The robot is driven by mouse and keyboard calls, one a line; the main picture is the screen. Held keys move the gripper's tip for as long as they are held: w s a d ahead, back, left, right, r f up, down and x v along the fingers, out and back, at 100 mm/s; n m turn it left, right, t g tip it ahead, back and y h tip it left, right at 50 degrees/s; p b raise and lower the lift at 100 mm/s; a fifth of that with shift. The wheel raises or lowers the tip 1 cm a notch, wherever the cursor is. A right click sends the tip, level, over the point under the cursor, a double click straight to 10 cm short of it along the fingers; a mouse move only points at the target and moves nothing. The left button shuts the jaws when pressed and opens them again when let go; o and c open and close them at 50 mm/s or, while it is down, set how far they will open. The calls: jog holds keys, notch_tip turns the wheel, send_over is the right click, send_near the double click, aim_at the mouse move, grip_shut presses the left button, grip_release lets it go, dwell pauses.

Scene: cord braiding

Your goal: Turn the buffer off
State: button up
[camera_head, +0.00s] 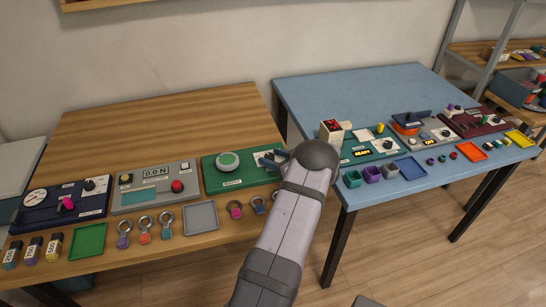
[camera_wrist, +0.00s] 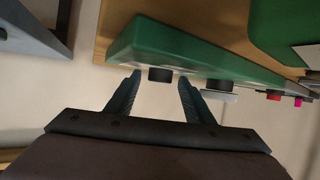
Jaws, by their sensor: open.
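A green panel (camera_head: 222,182) with a round green-and-white pad (camera_head: 228,161) lies on the wooden table; it looks like the buffer, but its label is too small to read. My gripper (camera_head: 277,160) is over the panel's right end, where the arm hides part of its switch plate. In the wrist view, my gripper (camera_wrist: 160,79) is open, its two fingers pointing at the edge of a green panel (camera_wrist: 180,50). A small black knob (camera_wrist: 160,75) shows between the fingertips; contact cannot be told. Whether the buffer is on cannot be told.
Left on the wooden table (camera_head: 170,120) stand a grey panel (camera_head: 150,200) reading 0.0 N and a dark blue gauge panel (camera_head: 60,212). Ringed tags and trays (camera_head: 201,217) line the front. A blue table (camera_head: 360,92) with more panels stands right, across a narrow gap.

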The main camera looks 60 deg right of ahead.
jog(key=c, duration=1)
jog(key=shift+c, duration=0.2)
jog(key=shift+d, duration=0.1)
jog(key=n+y+b, duration=0.1)
jog(key=n+t+y+b, duration=0.1)
jog(key=y+b, duration=0.1)
jog(key=shift+d+f+n, duration=0.1)
jog(key=shift+d+n, duration=0.15)
jog(key=shift+n, duration=0.15)
jog(key=n+y+b, duration=0.1)
jog(key=b, duration=0.1)
jog(key=shift+d+b, duration=0.1)
jog(key=shift+b, duration=0.3)
jog(key=shift+y+b, duration=0.35)
jog(key=shift+y, duration=0.05)
jog(key=shift+r+n, duration=0.2)
jog(key=shift+n, duration=0.1)
